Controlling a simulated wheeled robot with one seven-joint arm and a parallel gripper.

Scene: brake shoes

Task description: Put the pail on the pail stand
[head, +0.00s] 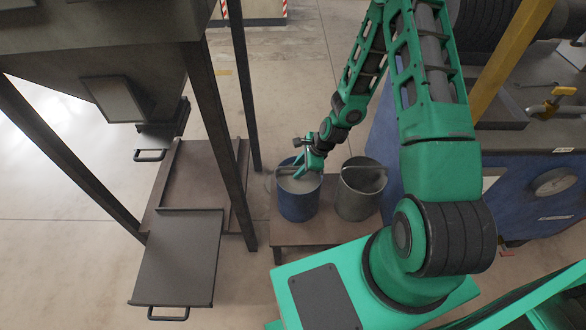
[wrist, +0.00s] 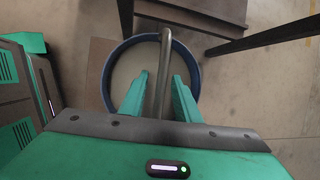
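A blue pail (head: 299,202) stands upright on a low brown table (head: 290,235) in the head view. In the wrist view the blue pail (wrist: 108,78) is seen from above, with its grey bar handle (wrist: 166,50) raised across the opening. My gripper (head: 300,172) is over this pail. In the wrist view its two green fingers (wrist: 160,78) are apart, one on each side of the handle, with gaps showing. Which surface is the pail stand I cannot tell; a brown platform (head: 185,165) lies under the hopper frame to the left.
A grey metal pail (head: 358,197) stands close to the right of the blue one. The hopper (head: 120,50) has dark legs (head: 215,130) rising left of the pails. A dark tray (head: 180,262) juts forward there. A blue machine (head: 480,200) stands at the right.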

